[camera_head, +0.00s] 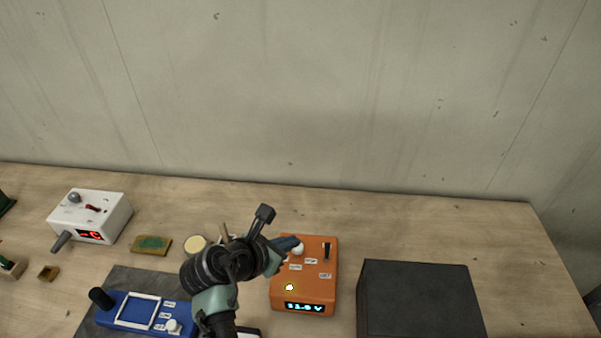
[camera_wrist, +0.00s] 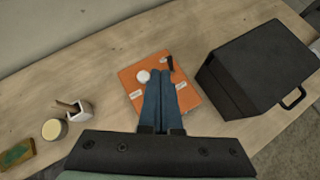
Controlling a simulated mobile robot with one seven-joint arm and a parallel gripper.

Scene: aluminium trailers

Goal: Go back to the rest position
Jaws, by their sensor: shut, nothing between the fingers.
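My gripper (camera_head: 291,243) is above the orange box (camera_head: 305,280), with its fingertips near the box's round white knob (camera_head: 298,249). In the wrist view, the gripper's blue fingers (camera_wrist: 164,76) lie side by side, shut with nothing between them, over the orange box (camera_wrist: 130,78). The white knob (camera_wrist: 143,76) shows just left of the fingertips. I cannot tell whether the fingers touch it. The orange box has a black lever (camera_head: 327,251), a lit yellowish button (camera_head: 289,287) and a display (camera_head: 304,307) reading about 31.9 V.
A black case (camera_head: 420,300) stands right of the orange box. To the left are a blue device (camera_head: 140,312) on a dark mat, a round tin (camera_head: 195,244), a green-topped block (camera_head: 151,245) and a white box (camera_head: 92,215) with a red display. A wall is behind the table.

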